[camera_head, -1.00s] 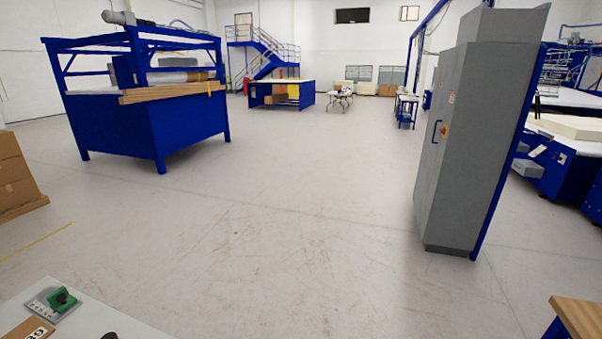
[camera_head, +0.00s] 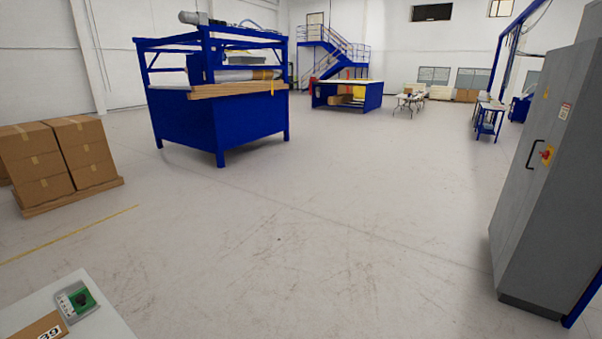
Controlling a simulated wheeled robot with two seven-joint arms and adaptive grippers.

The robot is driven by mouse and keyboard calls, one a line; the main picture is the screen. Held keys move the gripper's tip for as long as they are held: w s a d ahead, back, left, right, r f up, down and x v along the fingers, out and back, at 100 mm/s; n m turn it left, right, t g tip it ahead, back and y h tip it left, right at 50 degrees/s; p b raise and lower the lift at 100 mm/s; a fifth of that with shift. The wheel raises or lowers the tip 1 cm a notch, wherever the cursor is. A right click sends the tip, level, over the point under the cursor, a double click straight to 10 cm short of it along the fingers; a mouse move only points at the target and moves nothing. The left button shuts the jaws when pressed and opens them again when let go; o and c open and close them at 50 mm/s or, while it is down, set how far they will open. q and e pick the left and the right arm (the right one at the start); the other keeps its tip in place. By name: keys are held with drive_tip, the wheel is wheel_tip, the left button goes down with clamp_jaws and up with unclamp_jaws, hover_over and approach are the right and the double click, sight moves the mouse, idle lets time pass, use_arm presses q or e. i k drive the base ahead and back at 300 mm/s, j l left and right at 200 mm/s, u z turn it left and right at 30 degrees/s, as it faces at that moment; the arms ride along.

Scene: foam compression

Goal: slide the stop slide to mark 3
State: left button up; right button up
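A small device with a green block on a grey plate (camera_head: 77,300) lies on a white table top (camera_head: 107,322) at the lower left. It may be the stop slide with its scale, but its marks are too small to read. A brown piece with a white label reading 39 (camera_head: 42,328) lies beside it, cut off by the lower edge of the view. Neither of my grippers is in view.
Stacked cardboard boxes (camera_head: 62,160) stand on a pallet at the left. A blue machine frame (camera_head: 215,120) stands behind them. A grey cabinet (camera_head: 550,180) with a red switch stands at the right. The floor (camera_head: 330,230) between is clear.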

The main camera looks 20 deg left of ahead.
sight(82, 299)
drive_tip(key=i+u, duration=0.25)
drive_tip(key=u, duration=0.2)
drive_tip(key=i+l+u, duration=0.2)
drive_tip(key=u, duration=0.25)
drive_tip(key=i+l+u, duration=0.15)
drive_tip(key=i+u, duration=0.2)
drive_tip(key=i+l+u, duration=0.2)
drive_tip(key=u, duration=0.2)
drive_tip(key=i+l+u, duration=0.2)
drive_tip(key=l+u, duration=0.15)
